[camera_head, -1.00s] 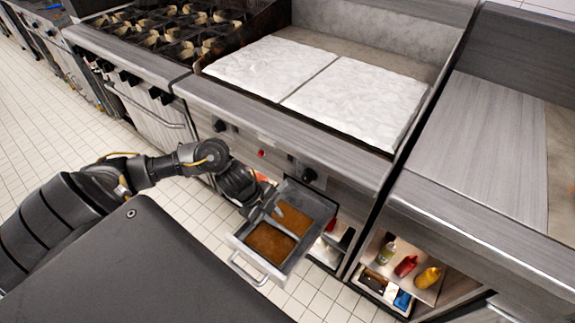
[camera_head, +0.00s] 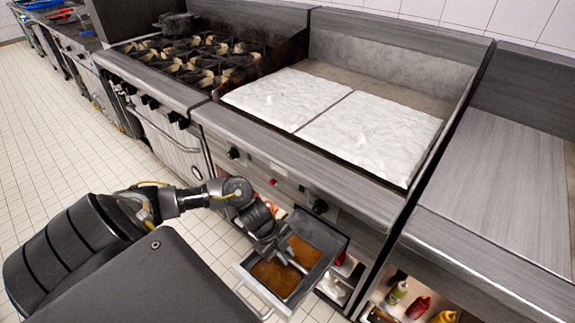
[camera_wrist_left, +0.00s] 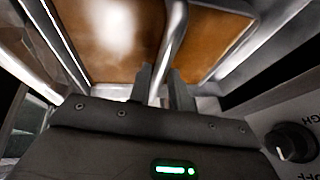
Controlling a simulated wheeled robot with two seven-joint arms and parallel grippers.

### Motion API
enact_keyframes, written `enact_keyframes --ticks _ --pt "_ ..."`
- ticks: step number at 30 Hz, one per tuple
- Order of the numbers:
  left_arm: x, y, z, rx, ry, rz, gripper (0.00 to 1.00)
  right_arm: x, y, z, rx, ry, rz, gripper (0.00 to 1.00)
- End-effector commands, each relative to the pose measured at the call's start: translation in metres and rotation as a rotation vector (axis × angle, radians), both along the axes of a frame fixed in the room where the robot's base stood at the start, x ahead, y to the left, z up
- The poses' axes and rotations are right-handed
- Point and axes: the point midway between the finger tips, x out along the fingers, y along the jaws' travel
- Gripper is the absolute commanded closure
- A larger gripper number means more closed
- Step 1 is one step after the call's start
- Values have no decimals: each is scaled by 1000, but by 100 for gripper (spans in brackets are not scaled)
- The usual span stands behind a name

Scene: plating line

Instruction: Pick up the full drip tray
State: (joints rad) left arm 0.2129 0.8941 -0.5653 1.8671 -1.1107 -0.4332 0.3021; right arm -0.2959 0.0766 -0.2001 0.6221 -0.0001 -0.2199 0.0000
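The drip tray (camera_head: 325,236) is a grey metal drawer pulled out below the griddle front. Brown liquid (camera_head: 273,279) covers its bottom, and a metal bar crosses its middle. It also fills the top of the left wrist view (camera_wrist_left: 226,28). My left gripper (camera_head: 292,262) reaches down into the tray from the left. In the left wrist view its two fingers (camera_wrist_left: 164,88) stand on either side of the bar, close against it. The fingertips are partly hidden by the gripper body. My right gripper is not in view.
The griddle front (camera_head: 300,155) with its knobs overhangs the tray's back. Sauce bottles (camera_head: 418,307) stand on a low shelf to the right. A burner range (camera_head: 185,62) is at the left. Tiled floor (camera_head: 60,150) is open at the left.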

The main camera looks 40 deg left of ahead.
Motion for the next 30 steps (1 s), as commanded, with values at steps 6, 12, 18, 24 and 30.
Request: enact_keyframes --ticks 6,12,18,24,30 --pt "5 -16 -29 0 3 2 80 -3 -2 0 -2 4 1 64" --pt "6 -19 -35 1 0 1 80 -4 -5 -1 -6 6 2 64" --pt "6 -18 -35 1 1 0 80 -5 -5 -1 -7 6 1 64" --pt "6 -18 -36 1 1 1 80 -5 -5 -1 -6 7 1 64" --pt "6 -18 -37 1 1 0 100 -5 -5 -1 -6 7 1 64"
